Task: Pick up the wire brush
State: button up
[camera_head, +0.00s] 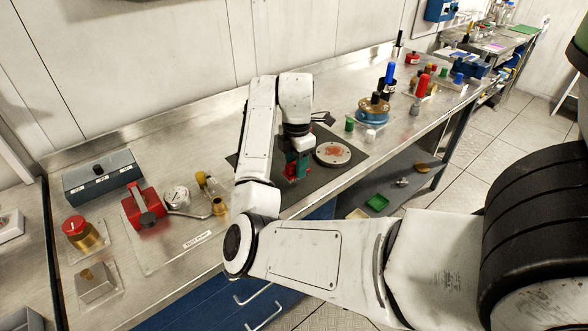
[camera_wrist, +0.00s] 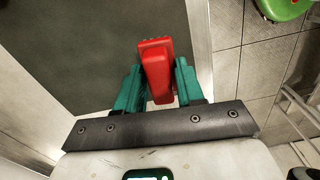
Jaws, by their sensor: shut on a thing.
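The wire brush (camera_wrist: 157,75) is a red block-like piece between my teal fingers in the wrist view, with a toothed-looking far edge. My gripper (camera_wrist: 159,88) is shut on it, one finger on each side. In the head view my gripper (camera_head: 297,168) points down over the dark mat (camera_head: 330,135), and a little red of the brush shows at its fingers. My arm and fingers hide much of the brush there. I cannot tell whether it touches the mat.
A round disc with a reddish patch (camera_head: 333,153) lies just right of my gripper. A green cup (camera_head: 350,124) and blue round pot (camera_head: 373,110) stand further right. A red clamp-like part (camera_head: 144,207) and gauge (camera_head: 178,198) are left. The bench's front edge is close.

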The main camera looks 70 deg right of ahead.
jog(key=s+a+r+p, duration=0.3)
jog(key=s+r, duration=0.6)
jog(key=s, duration=0.3)
jog(key=shift+s+a+r+p, duration=0.15)
jog(key=shift+s+a+p, duration=0.2)
jog(key=shift+a+p, duration=0.05)
jog(key=o, duration=0.5)
jog(key=c, duration=0.3)
jog(key=shift+w, duration=0.1)
jog(key=shift+c, duration=0.2)
